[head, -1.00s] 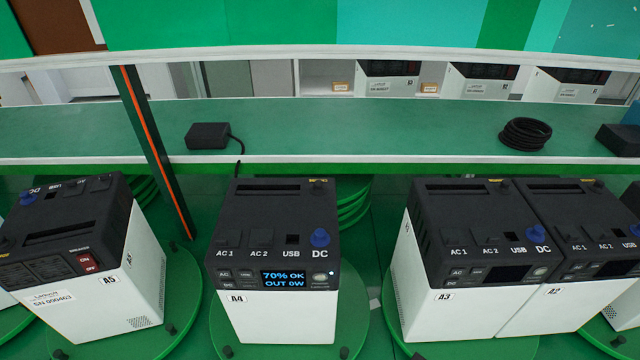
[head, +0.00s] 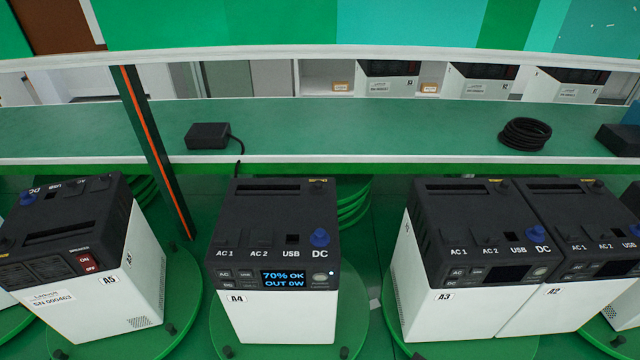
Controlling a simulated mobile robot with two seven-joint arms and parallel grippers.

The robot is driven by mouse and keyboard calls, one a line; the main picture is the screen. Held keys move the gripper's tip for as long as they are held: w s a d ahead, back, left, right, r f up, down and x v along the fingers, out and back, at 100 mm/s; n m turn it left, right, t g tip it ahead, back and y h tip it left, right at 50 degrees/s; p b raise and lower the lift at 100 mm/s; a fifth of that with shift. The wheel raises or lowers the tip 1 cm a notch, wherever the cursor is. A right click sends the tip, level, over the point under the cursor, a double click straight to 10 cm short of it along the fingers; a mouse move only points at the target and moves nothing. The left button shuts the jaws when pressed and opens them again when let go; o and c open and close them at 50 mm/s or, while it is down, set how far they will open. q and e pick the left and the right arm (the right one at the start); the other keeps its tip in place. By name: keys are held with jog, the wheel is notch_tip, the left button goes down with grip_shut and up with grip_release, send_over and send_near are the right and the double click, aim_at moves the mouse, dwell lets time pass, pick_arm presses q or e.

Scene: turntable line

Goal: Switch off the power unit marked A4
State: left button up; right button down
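The power unit marked A4 (head: 277,318) stands upright on a green turntable in the lower middle of the head view. It has a white body and a black top with AC 1, AC 2, USB and a blue DC knob (head: 319,238). Neither of my grippers is in view.
Units A3 (head: 440,312) and A2 (head: 570,307) stand at right with dark displays. A green shelf (head: 370,128) behind holds a black adapter (head: 207,135) and a coiled cable (head: 525,133).

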aim_at(320, 278)
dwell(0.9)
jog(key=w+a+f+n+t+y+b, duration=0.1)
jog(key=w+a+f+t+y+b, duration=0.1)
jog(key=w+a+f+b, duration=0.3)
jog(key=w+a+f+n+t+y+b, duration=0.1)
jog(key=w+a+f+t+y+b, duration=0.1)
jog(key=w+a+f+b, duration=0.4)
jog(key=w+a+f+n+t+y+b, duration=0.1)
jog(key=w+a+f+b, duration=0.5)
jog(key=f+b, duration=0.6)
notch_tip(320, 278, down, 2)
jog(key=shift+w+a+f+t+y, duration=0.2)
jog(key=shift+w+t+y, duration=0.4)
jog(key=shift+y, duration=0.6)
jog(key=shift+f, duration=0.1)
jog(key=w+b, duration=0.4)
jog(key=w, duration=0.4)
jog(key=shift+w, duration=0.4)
